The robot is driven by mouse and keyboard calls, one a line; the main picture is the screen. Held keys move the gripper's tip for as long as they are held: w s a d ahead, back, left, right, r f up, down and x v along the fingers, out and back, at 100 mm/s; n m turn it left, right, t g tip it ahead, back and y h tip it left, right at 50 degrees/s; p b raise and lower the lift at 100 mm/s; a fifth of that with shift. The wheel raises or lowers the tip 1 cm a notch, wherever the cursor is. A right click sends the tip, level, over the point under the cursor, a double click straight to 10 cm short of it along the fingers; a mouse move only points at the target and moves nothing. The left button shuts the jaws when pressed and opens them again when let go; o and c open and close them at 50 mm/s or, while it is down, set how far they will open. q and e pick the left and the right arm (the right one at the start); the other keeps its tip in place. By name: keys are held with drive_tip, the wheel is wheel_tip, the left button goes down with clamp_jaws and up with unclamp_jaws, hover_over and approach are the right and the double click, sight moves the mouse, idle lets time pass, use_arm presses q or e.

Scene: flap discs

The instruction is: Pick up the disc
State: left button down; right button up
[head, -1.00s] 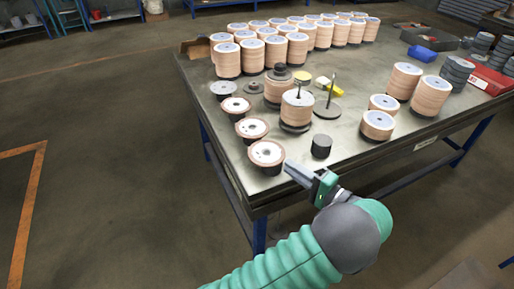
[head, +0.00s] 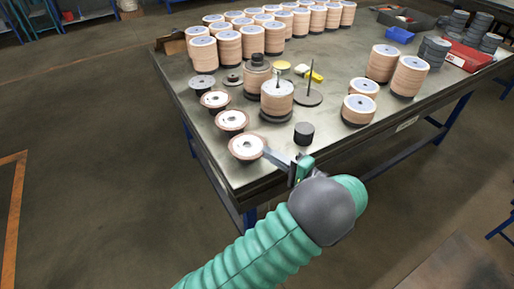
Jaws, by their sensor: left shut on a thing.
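Three single flap discs with brown rims and white centres lie in a row along the table's left edge. The nearest disc (head: 247,146) is at the front left corner, the middle disc (head: 232,121) is behind it, and the far disc (head: 215,100) is behind that. My left gripper (head: 268,153) reaches in from the front with its fingers at the right rim of the nearest disc, shut on it. The disc lies flat or nearly so; I cannot tell whether it is clear of the table. My right gripper is not in view.
The metal table (head: 335,135) holds a disc stack on a spindle (head: 277,98), a black cylinder (head: 304,133) right of the gripper, and a thin upright rod (head: 310,78). Many disc stacks stand at the back and right. A blue bin (head: 399,35) and red box (head: 466,57) are farther right.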

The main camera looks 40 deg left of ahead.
use_arm(q)
drive_tip(key=shift+a+f, duration=0.15)
drive_tip(key=shift+a, duration=0.4)
drive_tip(key=shift+d, duration=0.75)
drive_tip(key=shift+a, duration=0.4)
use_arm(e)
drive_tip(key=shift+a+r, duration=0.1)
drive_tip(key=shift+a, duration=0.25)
use_arm(q)
drive_tip(key=shift+d, duration=0.15)
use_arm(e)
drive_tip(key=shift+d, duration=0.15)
